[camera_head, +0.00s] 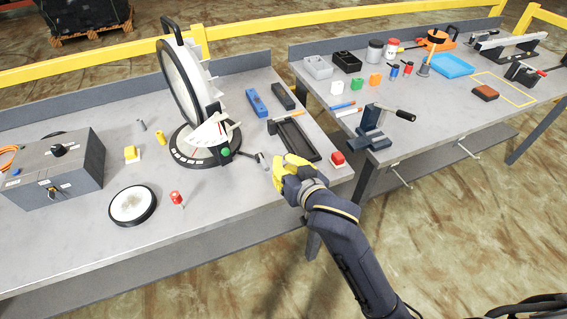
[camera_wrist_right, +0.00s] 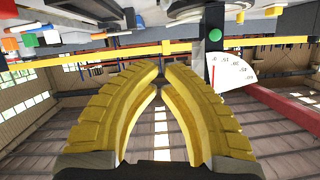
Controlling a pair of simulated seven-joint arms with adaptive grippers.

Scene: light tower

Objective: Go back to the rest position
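My right gripper (camera_head: 288,170) hangs at the front edge of the left bench, past the dial machine's right side. In the right wrist view its two yellow fingers (camera_wrist_right: 161,80) bow inward and their tips nearly meet, with only a thin slit between them. Nothing shows held there. My right arm comes up from the bottom of the head view. My left gripper and arm are not in the head view.
Near the gripper are a red button (camera_head: 338,159), a black tray (camera_head: 293,138) and the dial machine (camera_head: 205,145) with a green button. A second bench (camera_head: 440,112) holds several tools. Open floor lies in front.

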